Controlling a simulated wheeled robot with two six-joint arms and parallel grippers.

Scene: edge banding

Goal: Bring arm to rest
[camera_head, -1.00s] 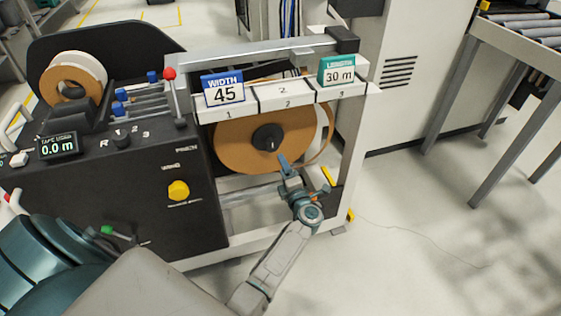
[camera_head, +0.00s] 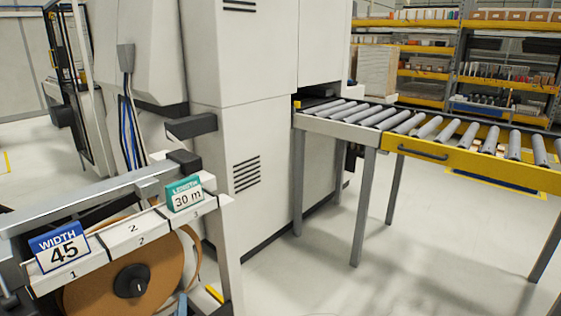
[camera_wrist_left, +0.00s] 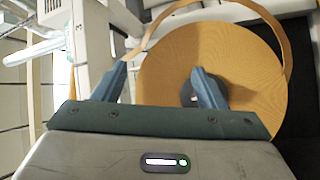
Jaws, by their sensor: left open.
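My left gripper (camera_wrist_left: 160,84) is open in the left wrist view, its two blue-grey fingers apart. They point at the brown tape roll (camera_wrist_left: 245,65), and one finger overlaps its dark hub. Nothing is seen held between the fingers; I cannot tell the exact gap to the roll. In the head view the roll (camera_head: 90,297) sits under the slotted rail, and only a small blue-grey piece of the gripper (camera_head: 181,305) shows at the bottom edge. My right gripper is in neither view.
A tall white machine (camera_head: 255,120) stands behind. A roller conveyor (camera_head: 440,150) extends right. The floor (camera_head: 310,285) in front is clear.

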